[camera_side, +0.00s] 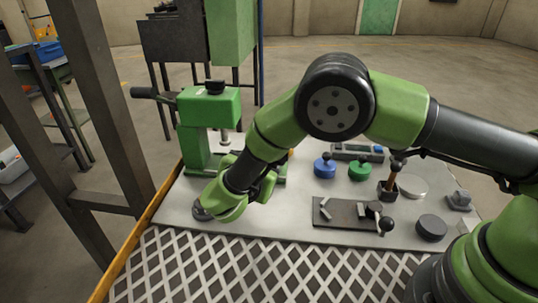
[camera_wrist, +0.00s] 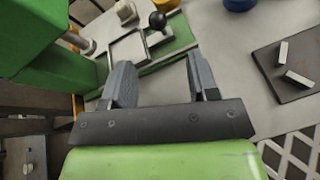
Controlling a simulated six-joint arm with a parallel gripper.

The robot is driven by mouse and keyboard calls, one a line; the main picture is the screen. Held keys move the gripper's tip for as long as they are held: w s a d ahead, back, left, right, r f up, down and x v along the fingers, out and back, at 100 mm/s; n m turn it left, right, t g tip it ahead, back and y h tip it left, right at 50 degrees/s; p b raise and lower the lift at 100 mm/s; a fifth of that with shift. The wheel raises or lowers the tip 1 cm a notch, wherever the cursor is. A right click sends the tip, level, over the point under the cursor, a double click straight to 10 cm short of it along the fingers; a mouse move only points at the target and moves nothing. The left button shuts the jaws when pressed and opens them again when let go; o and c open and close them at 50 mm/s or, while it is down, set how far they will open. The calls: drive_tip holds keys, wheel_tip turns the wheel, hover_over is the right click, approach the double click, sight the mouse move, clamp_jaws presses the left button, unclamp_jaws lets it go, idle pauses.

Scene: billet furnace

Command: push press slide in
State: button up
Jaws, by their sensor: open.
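The green press (camera_side: 208,120) stands at the back left of the bench in the side view. My arm hides part of its base there. In the wrist view, its green body (camera_wrist: 50,65) fills the left edge, and its green base (camera_wrist: 175,42) crosses the top. A pale, square slide plate (camera_wrist: 128,47) lies on the base, with a black ball knob (camera_wrist: 157,20) at its upper right corner. My gripper (camera_wrist: 160,70) is open and empty. Its two fingers point toward the slide, with a gap between them. Whether either finger touches the slide I cannot tell.
A dark fixture plate (camera_side: 345,214) with clamps lies right of my wrist. Blue (camera_side: 325,168) and green (camera_side: 360,171) knobbed pieces stand behind it. A dark disc (camera_side: 431,228) lies farther right. White lattice (camera_side: 250,268) runs along the front edge.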

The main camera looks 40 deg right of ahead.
drive_tip(key=x, duration=0.9)
drive_tip(key=shift+w+d+f, duration=0.1)
drive_tip(key=shift+w+d, duration=0.1)
drive_tip(key=shift+w, duration=0.2)
clamp_jaws()
